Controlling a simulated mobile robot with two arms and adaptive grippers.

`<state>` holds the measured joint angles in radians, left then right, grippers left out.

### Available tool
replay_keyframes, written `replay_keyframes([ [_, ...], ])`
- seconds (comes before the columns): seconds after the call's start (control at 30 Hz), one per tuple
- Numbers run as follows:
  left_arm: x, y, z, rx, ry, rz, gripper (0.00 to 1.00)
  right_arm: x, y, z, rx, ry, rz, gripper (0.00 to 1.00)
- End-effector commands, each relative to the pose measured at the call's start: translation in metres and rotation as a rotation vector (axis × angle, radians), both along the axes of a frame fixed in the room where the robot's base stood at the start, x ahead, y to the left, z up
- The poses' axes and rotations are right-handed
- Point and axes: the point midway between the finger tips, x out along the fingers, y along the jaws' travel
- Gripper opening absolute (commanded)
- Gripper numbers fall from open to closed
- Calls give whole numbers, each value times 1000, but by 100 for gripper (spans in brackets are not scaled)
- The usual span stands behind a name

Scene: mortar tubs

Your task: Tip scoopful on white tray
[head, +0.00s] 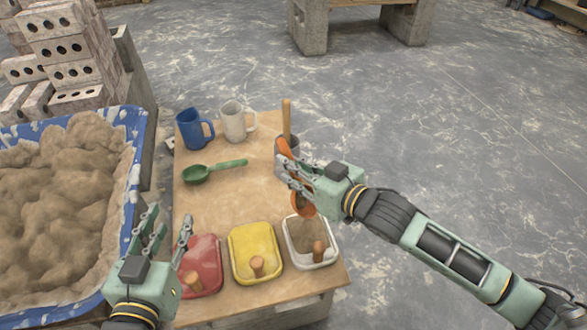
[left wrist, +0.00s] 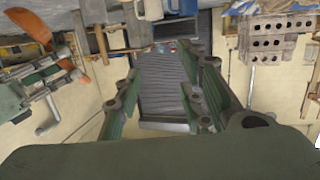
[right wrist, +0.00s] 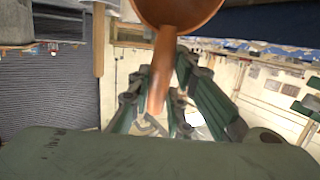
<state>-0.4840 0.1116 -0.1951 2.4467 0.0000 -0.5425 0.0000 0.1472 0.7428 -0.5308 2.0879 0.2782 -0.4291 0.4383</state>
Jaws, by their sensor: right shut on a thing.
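My right gripper (head: 287,172) is shut on the handle of an orange-brown scoop (head: 303,206). The scoop's bowl hangs low by the back edge of the white tray (head: 291,245); I cannot tell whether they touch. The bowl also shows at the top of the right wrist view (right wrist: 180,12), its contents not clear. The white tray holds brownish sand (head: 308,234) and a wooden peg-like handle (head: 319,250). My left gripper (head: 170,230) is open and empty, beside the red tray (head: 203,262).
A yellow tray (head: 254,240) stands between the red and white trays. A green scoop (head: 197,174), a blue mug (head: 192,128) and a white mug (head: 235,120) are farther back. A grey pot (head: 294,143) holds a wooden handle. A blue-rimmed tub (head: 133,165) of sand is at left.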

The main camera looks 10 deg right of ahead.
Motion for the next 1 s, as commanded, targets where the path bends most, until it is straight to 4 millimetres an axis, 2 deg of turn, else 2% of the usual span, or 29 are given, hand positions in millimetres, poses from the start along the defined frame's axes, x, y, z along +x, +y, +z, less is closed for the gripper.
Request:
replay_keyframes([
  [0.47,5,-10,59,-76,-292,-19,37,-6,-4,1,30,-49,1,0],
  [1.0,-14,-14,124,-166,-625,-37,37,-13,-8,3,64,-100,1,0],
])
